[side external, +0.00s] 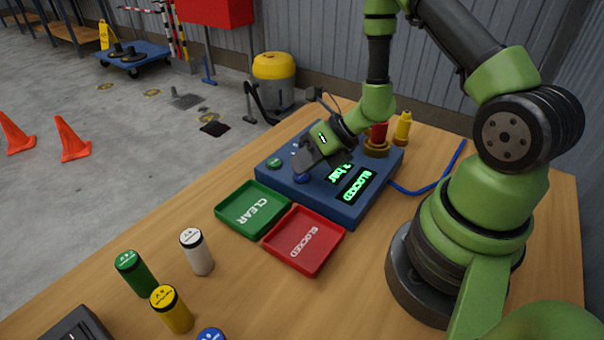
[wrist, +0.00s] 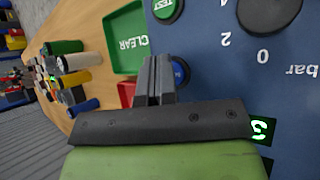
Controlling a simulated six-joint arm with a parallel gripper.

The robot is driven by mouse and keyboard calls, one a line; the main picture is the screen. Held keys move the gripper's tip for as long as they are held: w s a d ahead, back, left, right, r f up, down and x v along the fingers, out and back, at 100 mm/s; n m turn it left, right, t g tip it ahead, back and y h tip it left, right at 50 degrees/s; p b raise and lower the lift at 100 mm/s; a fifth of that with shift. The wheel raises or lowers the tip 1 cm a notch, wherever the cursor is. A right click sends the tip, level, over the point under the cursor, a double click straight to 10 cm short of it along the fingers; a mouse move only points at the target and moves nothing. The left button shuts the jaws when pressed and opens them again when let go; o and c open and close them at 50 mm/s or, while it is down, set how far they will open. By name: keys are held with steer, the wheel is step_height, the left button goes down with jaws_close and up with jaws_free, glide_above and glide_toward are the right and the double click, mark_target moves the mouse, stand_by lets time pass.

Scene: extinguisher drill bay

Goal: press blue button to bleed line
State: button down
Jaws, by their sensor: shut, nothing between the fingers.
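The blue button (side external: 303,179) is on the blue panel box (side external: 345,210), near its front edge. My gripper (side external: 306,163) is shut and empty, with its fingers right over the button area. In the wrist view, the shut fingers (wrist: 158,68) partly cover the blue button (wrist: 181,71), which shows just right of them. I cannot tell whether the fingertips touch it. A green TEST button (side external: 274,162) is farther left on the panel. A lit green display (side external: 356,186) reads BLOCKED, with a bar reading (side external: 340,173) beside it.
A green CLEAR tray (side external: 232,222) and a red BLOCKED tray (side external: 322,262) lie in front of the panel. Green, white and yellow cylinders stand nearer the camera, such as the white one (side external: 197,252). A red cylinder (side external: 378,132) stands at the panel's back; a yellow piece (side external: 403,127) is beside it.

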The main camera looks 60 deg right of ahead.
steer(key=shift+r, duration=0.65)
steer(key=shift+r, duration=0.1)
steer(key=shift+r, duration=2.45)
